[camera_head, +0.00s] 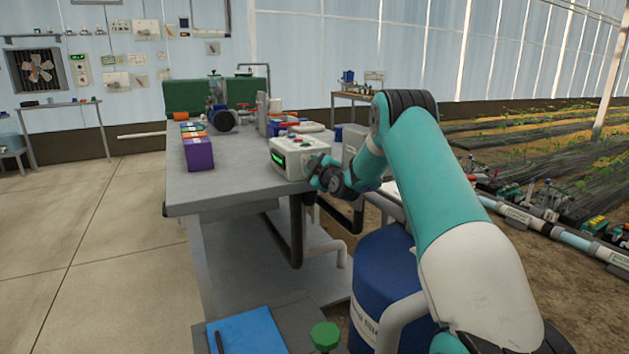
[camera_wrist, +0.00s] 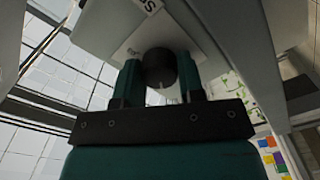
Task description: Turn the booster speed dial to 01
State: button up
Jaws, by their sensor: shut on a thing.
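The booster control box (camera_head: 296,158) is a light grey housing with a green lit display, standing at the near right edge of the grey table. The display is too small to read. In the wrist view the black round dial (camera_wrist: 160,70) sits on a white plate on the box (camera_wrist: 215,22), with a pale mark at its lower edge. My gripper (camera_wrist: 162,82) has one teal finger on each side of the dial and is shut on it. In the head view my gripper (camera_head: 314,172) is at the box's right front, and the dial is hidden behind it.
The grey table (camera_head: 235,185) holds purple, orange and green boxes (camera_head: 198,150) at left and a pump (camera_head: 222,118) farther back. A blue drum (camera_head: 380,285) stands below my arm. Open floor (camera_head: 90,240) lies to the left.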

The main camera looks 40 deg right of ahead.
jog(key=shift+n+b, duration=0.4)
jog(key=shift+b, duration=0.2)
jog(key=o, duration=0.9)
jog(key=shift+s, duration=0.1)
jog(key=b+v, duration=0.4)
jog(key=v, duration=1.3)
jog(key=shift+s+a, duration=0.1)
jog(key=shift+a, duration=0.05)
